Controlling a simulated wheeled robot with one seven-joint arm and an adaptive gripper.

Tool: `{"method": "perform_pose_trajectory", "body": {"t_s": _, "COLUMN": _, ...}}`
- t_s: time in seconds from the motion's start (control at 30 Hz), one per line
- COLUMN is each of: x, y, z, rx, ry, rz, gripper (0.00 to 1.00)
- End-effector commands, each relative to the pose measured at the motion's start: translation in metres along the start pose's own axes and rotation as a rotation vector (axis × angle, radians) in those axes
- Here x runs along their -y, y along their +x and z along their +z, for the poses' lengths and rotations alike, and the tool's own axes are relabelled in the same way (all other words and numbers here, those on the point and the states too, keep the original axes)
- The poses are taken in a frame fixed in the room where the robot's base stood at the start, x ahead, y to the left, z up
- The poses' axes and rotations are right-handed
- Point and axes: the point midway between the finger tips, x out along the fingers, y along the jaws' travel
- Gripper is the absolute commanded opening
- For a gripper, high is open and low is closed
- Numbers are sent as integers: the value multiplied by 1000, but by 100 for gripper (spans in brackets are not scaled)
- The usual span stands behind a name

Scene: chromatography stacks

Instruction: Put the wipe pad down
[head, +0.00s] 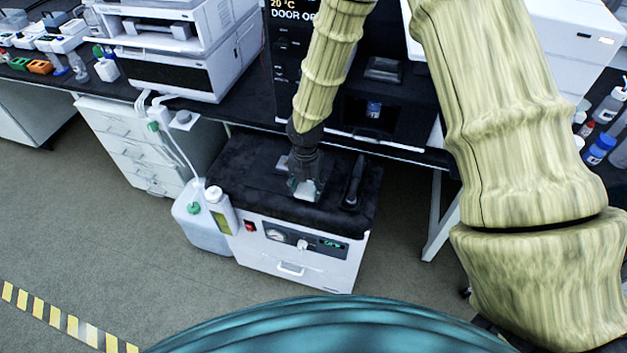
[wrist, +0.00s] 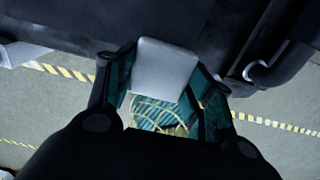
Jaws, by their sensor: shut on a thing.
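The wipe pad is a pale grey, roughly square pad (wrist: 165,68) held between my gripper's fingers (wrist: 160,90) in the wrist view. In the head view my gripper (head: 306,182) points down at the black top (head: 250,172) of a white cabinet unit, near its middle. My gripper is shut on the wipe pad. In the head view the pad is small and mostly hidden by the fingers. I cannot tell whether it touches the black top.
A black handle-like object (head: 353,182) lies on the black top, just right of my gripper. A white bottle (head: 221,210) and a translucent jug (head: 190,222) stand at the unit's left. The dark bench (head: 235,108) with instruments is behind. The black top's left part is clear.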

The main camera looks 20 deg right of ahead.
Motion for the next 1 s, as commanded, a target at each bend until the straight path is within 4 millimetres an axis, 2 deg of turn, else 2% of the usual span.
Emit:
{"method": "perform_pose_trajectory", "body": {"t_s": 0.1, "x": 4, "y": 0, "z": 24, "rx": -1, "ry": 4, "rz": 1, "gripper": 18}}
{"method": "perform_pose_trajectory", "body": {"t_s": 0.3, "x": 6, "y": 4, "z": 45, "rx": -1, "ry": 1, "rz": 0, "gripper": 18}}
{"method": "perform_pose_trajectory", "body": {"t_s": 0.47, "x": 7, "y": 7, "z": 48, "rx": 0, "ry": 0, "rz": -1, "gripper": 18}}
{"method": "perform_pose_trajectory", "body": {"t_s": 0.8, "x": 7, "y": 36, "z": 48, "rx": -1, "ry": 0, "rz": -2, "gripper": 18}}
{"method": "perform_pose_trajectory", "body": {"t_s": 1.0, "x": 7, "y": 40, "z": 48, "rx": 0, "ry": 1, "rz": 0, "gripper": 18}}
